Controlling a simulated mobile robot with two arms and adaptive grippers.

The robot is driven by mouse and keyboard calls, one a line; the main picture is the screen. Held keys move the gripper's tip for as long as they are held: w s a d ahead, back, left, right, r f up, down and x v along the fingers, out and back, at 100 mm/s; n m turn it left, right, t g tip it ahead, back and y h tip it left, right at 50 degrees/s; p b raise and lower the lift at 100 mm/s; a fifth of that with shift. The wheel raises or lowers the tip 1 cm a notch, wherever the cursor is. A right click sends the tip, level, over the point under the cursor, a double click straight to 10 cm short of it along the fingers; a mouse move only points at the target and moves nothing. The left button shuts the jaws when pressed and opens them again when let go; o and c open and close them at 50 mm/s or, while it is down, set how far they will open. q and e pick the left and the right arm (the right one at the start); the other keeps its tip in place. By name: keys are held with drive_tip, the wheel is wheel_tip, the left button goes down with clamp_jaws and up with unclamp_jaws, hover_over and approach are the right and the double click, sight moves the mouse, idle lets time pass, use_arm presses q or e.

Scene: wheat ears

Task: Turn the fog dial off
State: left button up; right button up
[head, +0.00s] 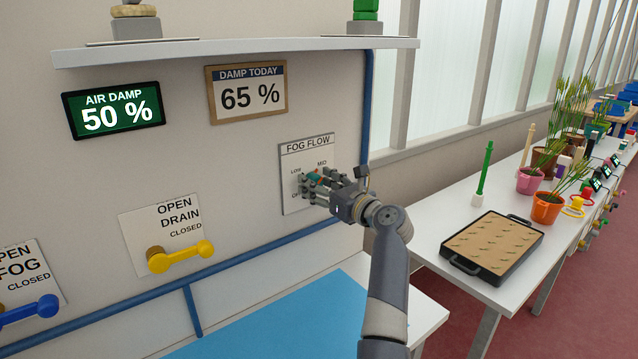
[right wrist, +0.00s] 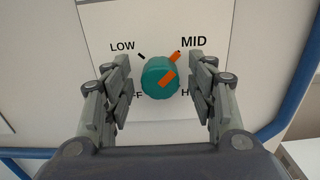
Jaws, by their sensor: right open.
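The fog dial is a teal knob (right wrist: 160,78) with an orange pointer, in the middle of the white FOG FLOW plate (head: 307,148). In the right wrist view the orange pointer is turned up and right, toward MID. LOW is at the upper left; the lower labels are partly hidden by my fingers. My right gripper (head: 313,186) is at the plate. In the right wrist view its open fingers (right wrist: 163,92) stand on both sides of the knob, with a gap on each side. My left gripper is not in view.
A green AIR DAMP display (head: 113,110) reads 50 % and a DAMP TODAY sign (head: 246,90) reads 65 %. A yellow drain lever (head: 180,257) and a blue fog lever (head: 30,311) are at left. A shelf (head: 240,49) juts out above. A blue pipe (head: 368,110) runs right of the plate.

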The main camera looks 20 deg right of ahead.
drive_tip(key=shift+s, duration=0.1)
drive_tip(key=c, duration=1)
drive_tip(key=shift+n, duration=0.3)
drive_tip(key=shift+c, duration=0.2)
drive_tip(key=n, duration=0.2)
drive_tip(key=shift+n+p, duration=0.3)
drive_tip(key=shift+n, duration=0.1)
drive_tip(key=n+b, duration=0.2)
drive_tip(key=n, duration=0.8)
drive_tip(key=n+b, duration=0.3)
drive_tip(key=n, duration=0.8)
drive_tip(key=n+b, duration=0.2)
drive_tip(key=n, duration=0.9)
drive_tip(key=shift+f+b, duration=0.4)
drive_tip(key=shift+n, duration=0.4)
